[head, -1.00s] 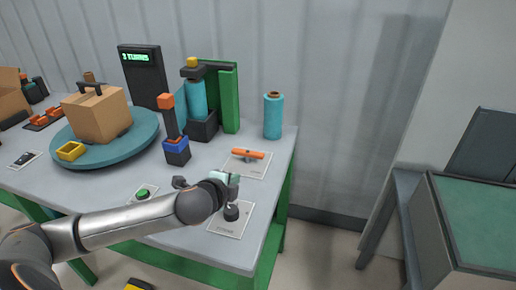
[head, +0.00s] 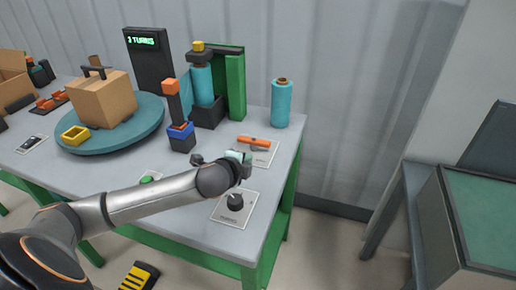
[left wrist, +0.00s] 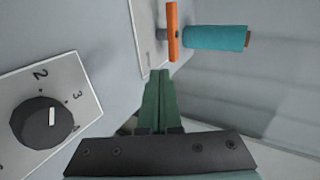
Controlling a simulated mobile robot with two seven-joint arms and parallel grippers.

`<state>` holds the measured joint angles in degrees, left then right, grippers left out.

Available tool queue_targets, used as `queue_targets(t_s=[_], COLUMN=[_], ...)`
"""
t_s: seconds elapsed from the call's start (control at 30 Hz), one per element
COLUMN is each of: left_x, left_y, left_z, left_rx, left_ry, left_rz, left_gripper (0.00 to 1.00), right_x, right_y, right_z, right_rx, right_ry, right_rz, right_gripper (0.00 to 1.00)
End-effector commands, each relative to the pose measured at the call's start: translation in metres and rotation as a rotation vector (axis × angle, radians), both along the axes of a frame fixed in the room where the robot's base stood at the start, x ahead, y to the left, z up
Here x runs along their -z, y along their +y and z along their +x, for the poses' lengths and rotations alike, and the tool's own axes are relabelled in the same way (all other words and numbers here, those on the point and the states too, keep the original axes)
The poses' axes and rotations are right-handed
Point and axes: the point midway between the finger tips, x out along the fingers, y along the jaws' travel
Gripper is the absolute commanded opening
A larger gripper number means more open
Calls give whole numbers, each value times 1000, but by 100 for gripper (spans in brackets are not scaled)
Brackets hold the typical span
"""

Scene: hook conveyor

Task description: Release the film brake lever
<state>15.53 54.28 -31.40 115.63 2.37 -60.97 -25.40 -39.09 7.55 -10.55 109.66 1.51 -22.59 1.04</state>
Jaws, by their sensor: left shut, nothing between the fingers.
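An upright black lever with an orange tip (head: 172,100) stands in a blue-collared black base beside the film post. An orange bar handle (head: 254,144) lies across a pale plate; it also shows in the left wrist view (left wrist: 173,32). I cannot tell which of these is the film brake lever. My left gripper (head: 244,160) is over the table's front right part, near the orange handle's plate and apart from both levers. Its fingers (left wrist: 158,78) are shut and empty. My right gripper is in neither view.
A black knob (head: 235,202) on a numbered plate sits near the front edge. A teal film roll (head: 282,104) stands at the back right. A carton (head: 102,98) rests on the turntable (head: 150,128). A green button (head: 147,180) is beside my arm.

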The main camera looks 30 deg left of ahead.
Motion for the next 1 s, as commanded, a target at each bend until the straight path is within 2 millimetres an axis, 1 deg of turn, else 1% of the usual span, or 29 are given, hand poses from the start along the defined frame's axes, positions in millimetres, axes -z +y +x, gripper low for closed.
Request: queue_targets(t_s=[0.03,0.1,0.37,0.5,0.73,1.0], left_x=[5,11,32,29,30,31], left_y=[2,4,12,17,21,21], left_z=[8,18,54,73,88,90], left_rx=[-1,-2,0,0,1,1], left_ry=[0,0,-1,-2,0,1], left_rz=[-2,-2,-2,0,0,0], left_gripper=[0,0,0,0,0,0], right_x=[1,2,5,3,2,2], right_y=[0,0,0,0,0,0], right_z=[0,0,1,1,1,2], right_rx=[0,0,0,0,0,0], right_ry=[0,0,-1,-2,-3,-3], right_rz=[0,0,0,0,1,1], right_gripper=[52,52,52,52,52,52])
